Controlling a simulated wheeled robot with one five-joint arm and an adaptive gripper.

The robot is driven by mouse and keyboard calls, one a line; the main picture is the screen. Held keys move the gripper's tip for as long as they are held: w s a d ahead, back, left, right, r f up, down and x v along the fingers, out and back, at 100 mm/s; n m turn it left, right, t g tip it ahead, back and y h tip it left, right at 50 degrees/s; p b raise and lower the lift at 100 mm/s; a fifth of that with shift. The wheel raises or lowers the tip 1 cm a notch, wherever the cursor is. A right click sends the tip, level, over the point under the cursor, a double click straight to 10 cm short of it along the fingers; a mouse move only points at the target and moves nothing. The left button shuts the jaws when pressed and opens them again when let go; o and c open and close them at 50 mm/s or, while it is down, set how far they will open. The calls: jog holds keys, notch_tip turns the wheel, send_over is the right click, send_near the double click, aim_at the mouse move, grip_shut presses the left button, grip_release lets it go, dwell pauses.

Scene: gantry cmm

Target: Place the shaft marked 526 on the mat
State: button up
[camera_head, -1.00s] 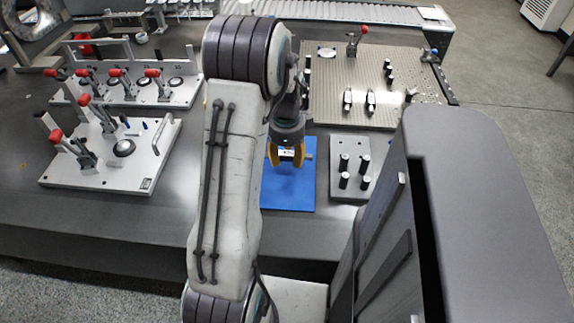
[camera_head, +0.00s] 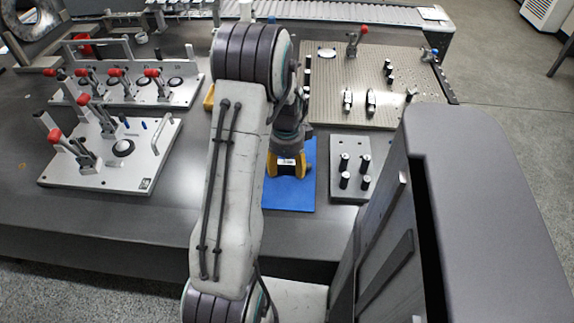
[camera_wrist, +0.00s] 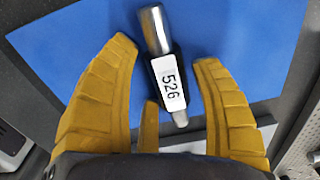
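The shaft marked 526 (camera_wrist: 157,35) lies on the blue mat (camera_wrist: 230,40), with its white label facing up. It has a bright metal end, a dark middle and a thinner light tip. My gripper (camera_wrist: 164,52) is open around it, with yellow fingers standing apart on both sides and visible gaps to the shaft. A third finger stands close to its lower part. In the head view my gripper (camera_head: 286,172) is low over the mat (camera_head: 290,197), and the white label shows between the fingers; the rest of the shaft is mostly hidden.
A grey block with several upright pins (camera_head: 350,140) stands just right of the mat. A perforated plate (camera_head: 340,75) with fittings lies behind it. Fixtures with red-handled clamps (camera_head: 110,170) stand at left.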

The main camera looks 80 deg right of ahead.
aim_at(286, 167)
jog(key=shift+o, duration=0.4)
jog(key=shift+r, duration=0.1)
notch_tip(286, 167, up, 12)
jog(key=p, duration=0.1)
jog(key=shift+a+p, duration=0.25)
jog(key=shift+p, duration=0.15)
jog(key=w+a+r+n+t, duration=0.1)
jog(key=w+a+r+n, duration=0.2)
jog(key=w+a+n, duration=0.7)
jog(key=w+a+r+n, duration=0.4)
jog(key=w+a+n, duration=0.25)
jog(key=w, duration=0.55)
jog(key=s+a+n+t, duration=0.1)
jog(key=a+n, duration=1.8)
jog(key=a, duration=0.5)
jog(key=shift+t, duration=0.4)
jog(key=shift+s+r, duration=0.1)
jog(key=shift+r, duration=0.15)
